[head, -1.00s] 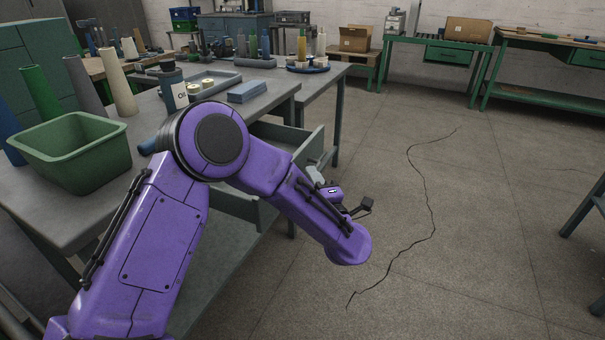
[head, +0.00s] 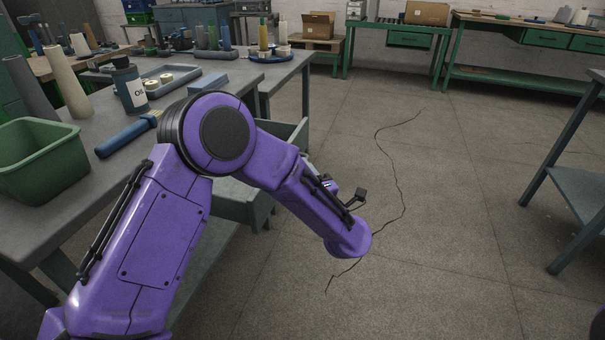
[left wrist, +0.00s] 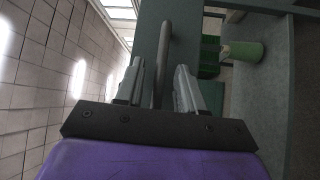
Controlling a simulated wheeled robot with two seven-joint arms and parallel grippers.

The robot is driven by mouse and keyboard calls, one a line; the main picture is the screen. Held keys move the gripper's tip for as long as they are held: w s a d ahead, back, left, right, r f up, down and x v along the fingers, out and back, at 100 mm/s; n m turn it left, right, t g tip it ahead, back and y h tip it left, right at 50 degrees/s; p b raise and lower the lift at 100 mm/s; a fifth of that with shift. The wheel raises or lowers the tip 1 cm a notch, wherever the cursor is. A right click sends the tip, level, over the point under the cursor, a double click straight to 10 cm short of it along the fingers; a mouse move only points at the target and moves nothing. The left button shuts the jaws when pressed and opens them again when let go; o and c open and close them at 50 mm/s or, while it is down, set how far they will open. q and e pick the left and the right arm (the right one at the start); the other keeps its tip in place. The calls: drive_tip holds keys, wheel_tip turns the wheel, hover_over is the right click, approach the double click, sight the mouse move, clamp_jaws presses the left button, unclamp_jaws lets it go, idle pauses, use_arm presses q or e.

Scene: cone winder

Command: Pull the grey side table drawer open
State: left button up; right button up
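The grey drawer (head: 243,204) stands pulled out from under the grey side table (head: 215,100) in the head view. My purple left arm crosses in front of it and hides much of its front. In the left wrist view, the drawer's upright bar handle (left wrist: 163,60) stands between the two fingers of my left gripper (left wrist: 159,88). The fingers are apart, with a narrow gap showing on each side of the bar. The grey drawer front (left wrist: 185,25) lies just beyond the fingertips. In the head view the left fingers are hidden behind the arm. My right gripper is not in view.
On the table are a green bin (head: 40,160), a blue-handled brush (head: 128,135), a dark labelled can (head: 130,90) and several cones. Open concrete floor (head: 440,230) lies to the right. A grey-blue stand (head: 580,190) is at the right edge.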

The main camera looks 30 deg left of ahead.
use_arm(q)
drive_tip(key=v, duration=1)
drive_tip(key=shift+s+d, duration=0.15)
drive_tip(key=shift+d, duration=0.1)
drive_tip(key=shift+f, duration=0.1)
